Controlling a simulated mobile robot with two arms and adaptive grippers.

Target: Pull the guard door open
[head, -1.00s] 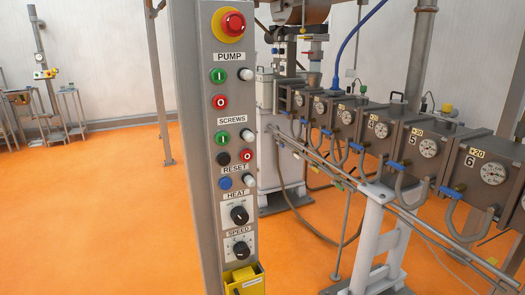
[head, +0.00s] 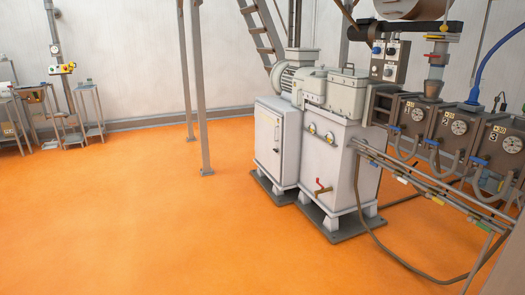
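No part in the head view can be clearly told as the guard door. A white cabinet (head: 268,148) with a dark handle on its front stands left of a white gearbox housing (head: 338,165). The cabinet's front looks closed. A row of dark barrel blocks (head: 455,135) with round dials runs off to the right from the housing. Neither of my grippers is in view.
The orange floor (head: 130,225) is clear in front and to the left. Grey posts (head: 203,90) stand left of the machine. A hose (head: 400,265) loops low at the right, under pipes (head: 420,185). Small stands (head: 88,108) are at the far left.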

